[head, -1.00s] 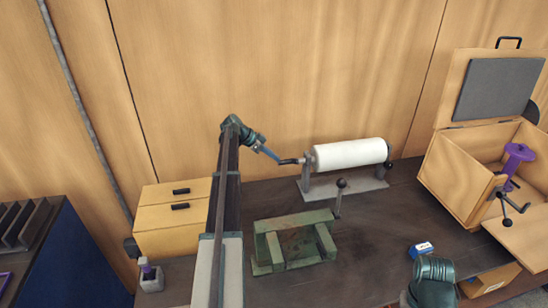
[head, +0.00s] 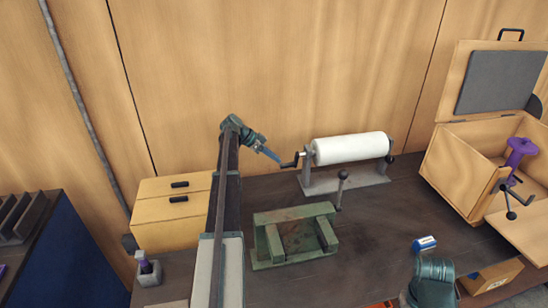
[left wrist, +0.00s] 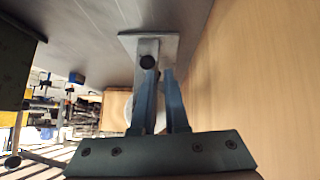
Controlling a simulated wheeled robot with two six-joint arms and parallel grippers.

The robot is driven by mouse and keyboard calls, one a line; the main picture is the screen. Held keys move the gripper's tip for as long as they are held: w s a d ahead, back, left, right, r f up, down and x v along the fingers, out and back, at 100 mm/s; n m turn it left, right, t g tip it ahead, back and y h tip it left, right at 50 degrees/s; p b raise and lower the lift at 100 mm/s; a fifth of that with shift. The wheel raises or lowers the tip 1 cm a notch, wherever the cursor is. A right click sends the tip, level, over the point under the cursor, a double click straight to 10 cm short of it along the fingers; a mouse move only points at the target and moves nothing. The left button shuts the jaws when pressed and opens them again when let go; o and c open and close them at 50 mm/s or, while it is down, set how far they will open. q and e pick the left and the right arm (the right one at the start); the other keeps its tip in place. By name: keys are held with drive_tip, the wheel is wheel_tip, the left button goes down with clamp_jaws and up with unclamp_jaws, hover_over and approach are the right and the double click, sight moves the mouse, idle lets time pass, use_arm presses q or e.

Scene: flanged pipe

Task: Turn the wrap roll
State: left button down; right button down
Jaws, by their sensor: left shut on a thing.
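The white wrap roll (head: 350,148) lies level on a grey stand (head: 345,183) at the back of the bench. A dark crank handle (head: 289,164) sticks out at its left end. My left gripper (head: 275,156) is at that handle, left of the roll, with its blue fingers shut on it. In the left wrist view, the two blue fingers (left wrist: 161,80) point toward the grey stand (left wrist: 165,45); a dark round knob (left wrist: 147,62) shows at the left finger, and the grip itself is partly hidden.
A green vise-like fixture (head: 290,237) with a lever (head: 341,185) stands in front of the roll. A drawer box (head: 172,232) is at the left.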

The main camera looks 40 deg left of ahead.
use_arm(q)
drive_tip(key=shift+s+d+f+b, duration=0.35)
drive_tip(key=shift+f+b, duration=0.1)
drive_tip(key=shift+f, duration=0.1)
idle(0.4)
drive_tip(key=shift+s, duration=0.1)
drive_tip(key=p+v, duration=1)
drive_tip(key=v, duration=0.4)
drive_tip(key=shift+d+r, duration=0.2)
